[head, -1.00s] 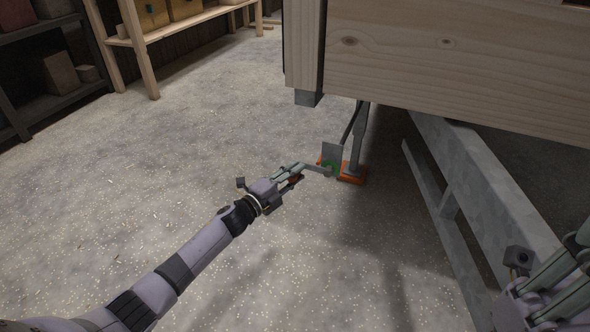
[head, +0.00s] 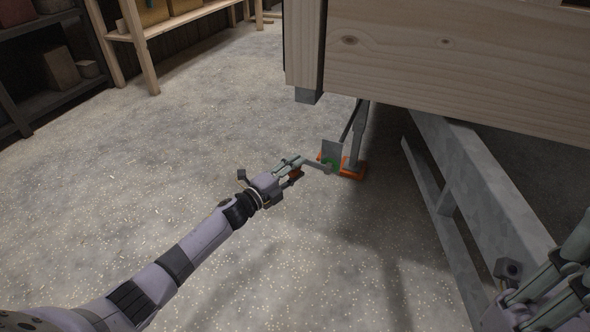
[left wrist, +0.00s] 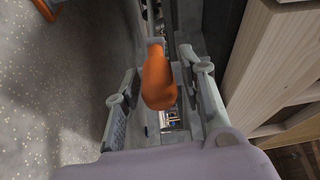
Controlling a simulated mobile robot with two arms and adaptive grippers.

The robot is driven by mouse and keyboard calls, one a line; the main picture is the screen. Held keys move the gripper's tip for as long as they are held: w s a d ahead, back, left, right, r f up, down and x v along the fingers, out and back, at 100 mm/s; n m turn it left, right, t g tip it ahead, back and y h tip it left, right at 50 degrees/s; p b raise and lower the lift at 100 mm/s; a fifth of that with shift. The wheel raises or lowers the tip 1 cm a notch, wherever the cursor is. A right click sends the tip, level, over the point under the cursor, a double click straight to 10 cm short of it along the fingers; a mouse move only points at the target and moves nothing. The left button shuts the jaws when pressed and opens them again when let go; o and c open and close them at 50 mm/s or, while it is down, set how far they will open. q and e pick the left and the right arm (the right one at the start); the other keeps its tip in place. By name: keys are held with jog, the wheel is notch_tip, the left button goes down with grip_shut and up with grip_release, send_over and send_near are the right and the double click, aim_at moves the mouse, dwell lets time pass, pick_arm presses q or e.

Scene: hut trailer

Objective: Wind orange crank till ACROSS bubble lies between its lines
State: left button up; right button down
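The orange crank handle (left wrist: 158,80) sits between the two fingers of my left gripper (left wrist: 158,88) in the left wrist view. Gaps show on both sides of it, so the fingers are around it but apart. In the head view my left gripper (head: 296,170) is beside the trailer's corner leg (head: 357,140), and a bit of the orange handle (head: 295,174) shows between its fingers. A grey crank rod (head: 316,164) runs from there toward the leg. My right gripper (head: 560,283) is at the lower right, partly cut off. No ACROSS bubble can be made out.
The leg stands on an orange foot (head: 352,172) with a grey plate (head: 332,150) and a small green part (head: 331,163) beside it. The wooden trailer body (head: 450,70) overhangs it. A grey metal beam (head: 480,180) runs at right. The floor at left is clear up to the shelves (head: 160,25).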

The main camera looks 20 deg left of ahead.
pick_arm(q)
jog(key=shift+o, duration=0.6)
jog(key=shift+s+a+f, duration=0.1)
jog(key=v, duration=1.1)
jog(key=shift+s+a, duration=0.15)
jog(key=shift+s, duration=0.2)
